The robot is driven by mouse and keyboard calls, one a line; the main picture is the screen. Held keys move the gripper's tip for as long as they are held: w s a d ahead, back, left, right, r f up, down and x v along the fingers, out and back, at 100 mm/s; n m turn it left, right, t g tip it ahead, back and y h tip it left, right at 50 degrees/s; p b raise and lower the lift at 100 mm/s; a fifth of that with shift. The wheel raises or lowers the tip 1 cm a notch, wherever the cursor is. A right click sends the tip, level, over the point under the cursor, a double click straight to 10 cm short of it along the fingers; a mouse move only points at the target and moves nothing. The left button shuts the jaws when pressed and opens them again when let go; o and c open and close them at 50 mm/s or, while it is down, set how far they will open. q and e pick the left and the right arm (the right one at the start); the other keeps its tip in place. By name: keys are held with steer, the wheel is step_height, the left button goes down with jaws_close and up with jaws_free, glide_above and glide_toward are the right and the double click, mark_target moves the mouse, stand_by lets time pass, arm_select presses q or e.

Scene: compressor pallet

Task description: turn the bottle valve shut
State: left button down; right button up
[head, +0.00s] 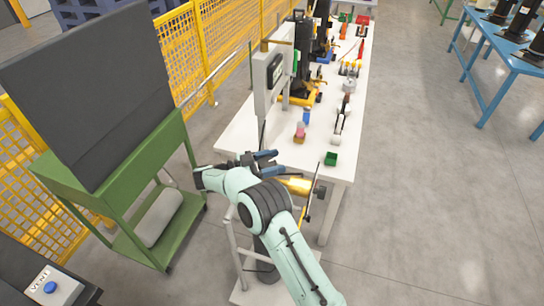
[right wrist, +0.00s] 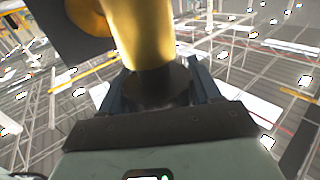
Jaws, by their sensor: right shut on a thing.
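My right gripper (head: 267,162) is at the near end of the white table, with its dark blue fingers pointing right. In the right wrist view, my right gripper (right wrist: 157,84) is shut on a dark round part, which I take to be the bottle valve (right wrist: 152,88). The yellow cylinder (right wrist: 142,35) rises from that part. The jaws hide much of the valve, and its turn angle cannot be told. My left gripper is not in view.
A green cart (head: 115,190) with a dark board stands at left, before a yellow fence. A blue table (head: 500,55) stands far right. The floor at right is clear.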

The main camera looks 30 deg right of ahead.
steer(key=shift+s+a+m+g+y, duration=0.15)
steer(key=shift+m+g+y, duration=0.45)
steer(key=shift+m+g, duration=0.9)
steer(key=shift+g+y, duration=0.3)
steer(key=shift+g, duration=0.4)
steer(key=o, duration=1)
steer(key=shift+c, duration=0.2)
